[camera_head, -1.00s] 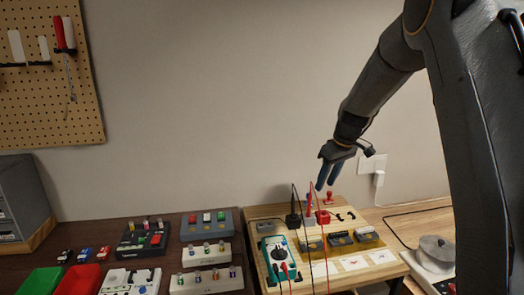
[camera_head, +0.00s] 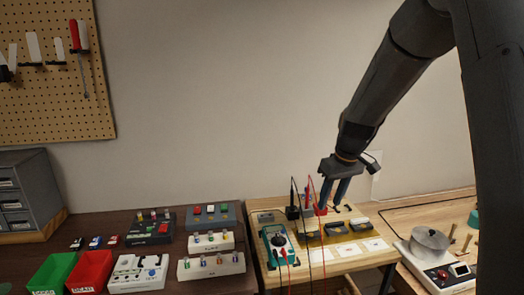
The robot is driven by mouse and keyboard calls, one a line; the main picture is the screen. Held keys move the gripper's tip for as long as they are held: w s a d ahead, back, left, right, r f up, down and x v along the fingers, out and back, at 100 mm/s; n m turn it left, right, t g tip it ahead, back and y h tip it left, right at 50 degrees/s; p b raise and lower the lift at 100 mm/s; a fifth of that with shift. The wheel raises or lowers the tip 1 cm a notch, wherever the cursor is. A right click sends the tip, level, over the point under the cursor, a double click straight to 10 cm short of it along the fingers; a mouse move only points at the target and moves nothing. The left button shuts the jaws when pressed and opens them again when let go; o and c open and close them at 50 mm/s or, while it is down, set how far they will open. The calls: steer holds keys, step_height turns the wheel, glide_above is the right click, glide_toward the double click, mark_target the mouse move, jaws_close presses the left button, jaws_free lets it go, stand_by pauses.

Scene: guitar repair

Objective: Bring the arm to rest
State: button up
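My arm comes in from the upper right, with dark links. My gripper (camera_head: 333,196) points down above the back of the light wooden board (camera_head: 304,262) that holds a multimeter. Its two bluish fingers are apart, and I see nothing held between them. A black plug (camera_head: 292,212) and a red one stand close behind or beside the fingertips; I cannot tell whether they touch. The fingers partly hide the red one.
The teal multimeter (camera_head: 278,246) has thin black and red leads rising near the gripper. A green bin (camera_head: 50,272) and a red bin (camera_head: 90,270) stand at the left. A scale with a metal pot (camera_head: 429,243) stands at the right.

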steer(key=s+f+m, duration=0.2)
steer(key=s, duration=1.1)
steer(key=s+a+f+m+g+h, duration=0.1)
steer(key=s+f+m, duration=0.1)
steer(key=s, duration=1.1)
steer(key=shift+a+f+m, duration=0.2)
steer(key=shift+f+m, duration=0.2)
steer(key=shift+f, duration=0.15)
